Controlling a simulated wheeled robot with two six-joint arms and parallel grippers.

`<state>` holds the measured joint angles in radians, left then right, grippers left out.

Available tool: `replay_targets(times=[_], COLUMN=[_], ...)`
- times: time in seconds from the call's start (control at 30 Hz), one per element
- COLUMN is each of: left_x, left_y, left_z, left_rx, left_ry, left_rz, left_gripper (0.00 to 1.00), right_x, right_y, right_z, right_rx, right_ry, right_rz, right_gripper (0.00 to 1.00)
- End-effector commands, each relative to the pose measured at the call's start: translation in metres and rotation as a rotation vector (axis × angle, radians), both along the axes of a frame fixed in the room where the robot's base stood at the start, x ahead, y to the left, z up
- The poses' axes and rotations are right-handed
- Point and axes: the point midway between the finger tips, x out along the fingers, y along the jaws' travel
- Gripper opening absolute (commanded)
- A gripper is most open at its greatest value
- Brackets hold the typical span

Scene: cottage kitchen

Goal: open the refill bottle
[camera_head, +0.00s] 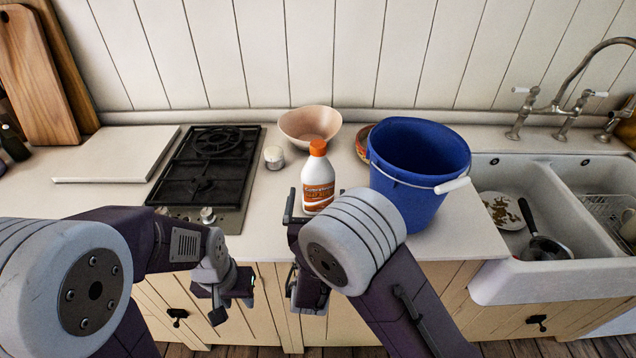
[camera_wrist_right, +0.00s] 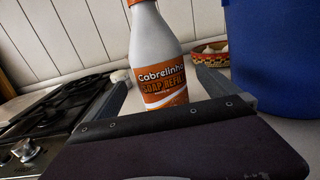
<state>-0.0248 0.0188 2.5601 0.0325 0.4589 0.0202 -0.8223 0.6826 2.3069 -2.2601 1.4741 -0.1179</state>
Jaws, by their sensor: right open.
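The refill bottle (camera_head: 318,186) is white with an orange cap (camera_head: 318,148) and an orange label reading "Soap Refill". It stands upright on the counter, cap on. In the right wrist view the bottle (camera_wrist_right: 163,62) rises between the fingers of my right gripper (camera_wrist_right: 165,84), its cap mostly cut off by the top edge. My right gripper (camera_head: 305,208) is open, one finger on either side of the bottle's lower part; I cannot tell whether either touches it. My left gripper (camera_head: 233,300) hangs low in front of the counter, away from the bottle; its jaw opening is unclear.
A blue bucket (camera_head: 405,180) stands close right of the bottle. A pinkish bowl (camera_head: 309,124) and a patterned bowl (camera_head: 361,145) are behind. A small white jar (camera_head: 274,158) and the black hob (camera_head: 205,165) are left. The sink (camera_head: 520,260) with dishes is far right.

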Motion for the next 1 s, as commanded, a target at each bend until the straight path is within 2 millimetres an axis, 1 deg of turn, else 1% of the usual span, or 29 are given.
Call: replay_targets(times=[0.03,0.1,0.17,0.23,0.4,0.43,0.47,0.5,0.57,0.6,0.67,0.7,0.73,0.93,1.0], left_x=[0.000,0.000,0.000,0.000,0.000,0.000,0.000,0.000,0.000,0.000,0.000,0.000,0.000,0.000,0.000], left_y=[0.000,0.000,0.000,0.000,0.000,0.000,0.000,0.000,0.000,0.000,0.000,0.000,0.000,0.000,0.000], left_z=[0.005,0.006,0.006,0.006,0.006,0.006,0.006,0.006,0.006,0.006,0.006,0.006,0.006,0.006,0.007], left_rx=[0.000,0.000,0.000,0.000,0.000,0.000,0.000,0.000,0.000,0.000,0.000,0.000,0.000,0.000,0.000], left_ry=[0.000,0.000,0.000,0.000,0.000,0.000,0.000,0.000,0.000,0.000,0.000,0.000,0.000,0.000,0.000], left_rz=[0.000,0.000,0.000,0.000,0.000,0.000,0.000,0.000,0.000,0.000,0.000,0.000,0.000,0.000,0.000], left_gripper=[0.36,0.36,0.36,0.36,0.36,0.36,0.36,0.36,0.36,0.36,0.36,0.36,0.36,0.36,0.36], right_x=[0.010,0.021,0.028,0.031,0.031,0.031,0.031,0.031,0.031,0.031,0.031,0.031,0.031,0.031,0.031], right_y=[-0.002,-0.002,-0.002,-0.002,-0.001,-0.001,-0.001,-0.001,-0.001,-0.001,-0.001,-0.001,-0.001,-0.001,-0.001], right_z=[0.003,0.002,0.001,0.001,0.001,0.001,0.001,0.001,0.001,0.001,0.001,0.001,0.001,0.003,0.011], right_rx=[0.000,0.000,0.000,-0.001,-0.001,-0.001,-0.001,-0.001,-0.001,-0.001,-0.001,-0.001,0.000,0.001,0.003], right_ry=[0.000,0.000,0.001,0.000,0.000,0.000,0.000,0.000,0.001,0.001,0.001,0.001,-0.001,-0.001,-0.003], right_rz=[-0.005,-0.004,-0.002,-0.001,0.000,0.000,0.000,0.000,0.000,0.000,0.000,0.000,0.000,0.000,0.000], right_gripper=[1.00,1.00,1.00,1.00,1.00,0.94,0.86,0.75,0.58,0.47,0.30,0.19,0.16,0.16,0.16])
